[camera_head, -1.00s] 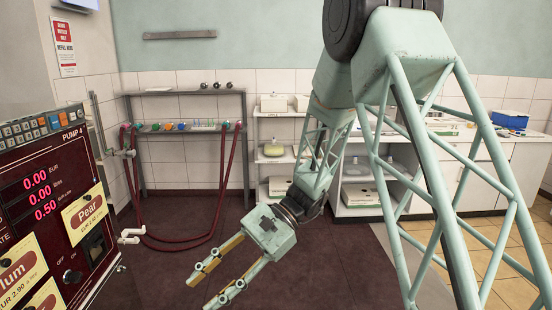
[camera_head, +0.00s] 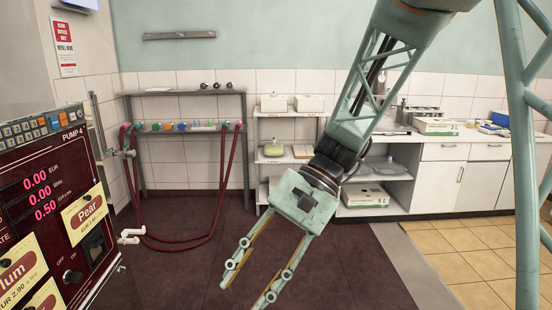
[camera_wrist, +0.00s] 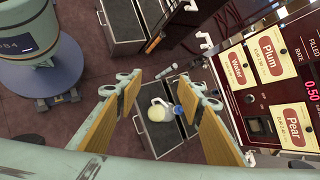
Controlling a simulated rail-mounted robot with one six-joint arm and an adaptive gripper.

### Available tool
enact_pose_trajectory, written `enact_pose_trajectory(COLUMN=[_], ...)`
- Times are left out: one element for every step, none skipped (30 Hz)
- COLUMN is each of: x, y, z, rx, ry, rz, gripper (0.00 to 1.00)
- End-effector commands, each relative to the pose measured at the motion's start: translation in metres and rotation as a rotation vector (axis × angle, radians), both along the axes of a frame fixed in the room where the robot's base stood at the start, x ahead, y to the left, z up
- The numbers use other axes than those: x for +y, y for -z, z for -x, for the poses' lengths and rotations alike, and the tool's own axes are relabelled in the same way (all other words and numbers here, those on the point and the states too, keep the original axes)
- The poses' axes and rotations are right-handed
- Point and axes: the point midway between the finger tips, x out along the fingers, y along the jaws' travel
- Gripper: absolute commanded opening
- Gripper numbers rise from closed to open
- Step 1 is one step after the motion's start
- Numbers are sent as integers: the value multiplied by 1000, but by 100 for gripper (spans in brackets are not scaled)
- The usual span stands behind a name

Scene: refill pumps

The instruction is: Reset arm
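My gripper (camera_head: 246,292) hangs at the lower middle of the head view, pointing down and left over the dark red floor. Its two fingers are apart with nothing held between them. In the wrist view my gripper (camera_wrist: 158,88) also shows open, with tan pads on both fingers. A pale yellowish container (camera_wrist: 158,110) with a blue part beside it is visible through the gap, farther off on a dark ledge. My arm reaches in from the upper right in the head view.
A dark red pump (camera_head: 60,200) with Pear and Plum labels stands at the left. A rack (camera_head: 190,93) with red hoses is at the back wall. White shelves and a counter (camera_head: 440,185) line the back right. The floor (camera_head: 340,270) under the gripper is clear.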

Motion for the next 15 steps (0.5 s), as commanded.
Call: enact_pose_trajectory(x=[-5, -9, -13, -16, -20, -24, -28, -31, -35, -38, -42, -46, -49, -52, -56], y=[-5, -7, -9, -11, -13, -15, -17, -19, -21, -23, -25, -27, -29, -30, -33], z=[4, 6, 9, 11, 13, 16, 18, 20, 23, 25, 28, 30, 33, 35, 38], rx=[-19, -30, -43, -53, -63, -77, -87, -97, -111, -121, -132, -144, -156, -165, -179], ry=[-5, -8, -13, -17, -20, -25, -28, -31, -36, -40, -43, -47, -51, -55, -58], rz=[8, 14, 22, 27, 33, 41, 46, 52, 59, 66, 71, 79, 86, 91, 99], gripper=[35, 35, 35, 35, 35, 35, 35, 35, 35, 35, 35, 35, 35, 35, 35])
